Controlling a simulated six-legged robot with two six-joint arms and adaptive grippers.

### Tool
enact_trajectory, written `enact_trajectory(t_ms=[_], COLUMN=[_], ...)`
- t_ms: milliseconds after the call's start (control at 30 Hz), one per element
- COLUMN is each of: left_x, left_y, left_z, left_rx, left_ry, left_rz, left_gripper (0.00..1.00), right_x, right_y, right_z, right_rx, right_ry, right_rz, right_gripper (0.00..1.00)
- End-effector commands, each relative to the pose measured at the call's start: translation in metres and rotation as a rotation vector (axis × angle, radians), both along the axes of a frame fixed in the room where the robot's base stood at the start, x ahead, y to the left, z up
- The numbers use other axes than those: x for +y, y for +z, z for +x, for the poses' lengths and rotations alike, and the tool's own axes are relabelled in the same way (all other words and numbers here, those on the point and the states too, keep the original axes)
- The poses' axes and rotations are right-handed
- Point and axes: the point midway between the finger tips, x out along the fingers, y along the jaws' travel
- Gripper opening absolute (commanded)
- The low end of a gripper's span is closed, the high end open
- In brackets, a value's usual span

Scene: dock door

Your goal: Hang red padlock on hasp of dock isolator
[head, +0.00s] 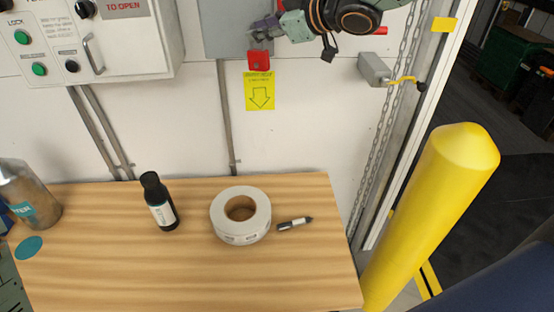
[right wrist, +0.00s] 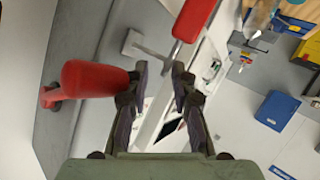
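The red padlock (head: 259,61) hangs at the lower right edge of the grey isolator box (head: 228,28), above a yellow arrow label. My right gripper (head: 266,29) reaches in from the upper right, its purple fingertips just above the padlock. In the right wrist view its fingertips (right wrist: 160,70) stand apart. The padlock's red body (right wrist: 195,18) lies beyond them, its grey shackle reaching toward the gap. A light grey bracket (right wrist: 131,42), apparently the hasp, meets the shackle area; whether the shackle passes through is unclear. A red handle (right wrist: 95,79) lies beside the left fingertip. My left gripper is out of view.
A control box (head: 100,50) is at left. A yellow bollard (head: 430,210) and chain stand at right.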

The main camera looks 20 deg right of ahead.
Motion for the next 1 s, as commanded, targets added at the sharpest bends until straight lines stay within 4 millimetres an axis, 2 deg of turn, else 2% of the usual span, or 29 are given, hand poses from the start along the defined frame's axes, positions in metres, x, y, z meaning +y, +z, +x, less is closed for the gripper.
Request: enact_trajectory(t_ms=[67,300,567,1000], left_x=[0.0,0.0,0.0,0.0], left_y=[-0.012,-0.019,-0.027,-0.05], left_z=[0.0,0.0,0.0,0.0], left_rx=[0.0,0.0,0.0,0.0], left_ry=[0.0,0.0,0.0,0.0], left_rz=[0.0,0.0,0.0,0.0], left_gripper=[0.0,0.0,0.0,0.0], right_x=[0.002,0.014,0.025,0.023], right_y=[0.002,0.007,0.01,-0.063], right_z=[-0.009,-0.049,-0.085,-0.09], right_rx=[-0.005,-0.003,-0.004,-0.014], right_ry=[-0.002,0.002,0.003,0.086], right_rz=[0.001,0.002,0.001,-0.014], right_gripper=[0.33,0.33,0.33,0.33])
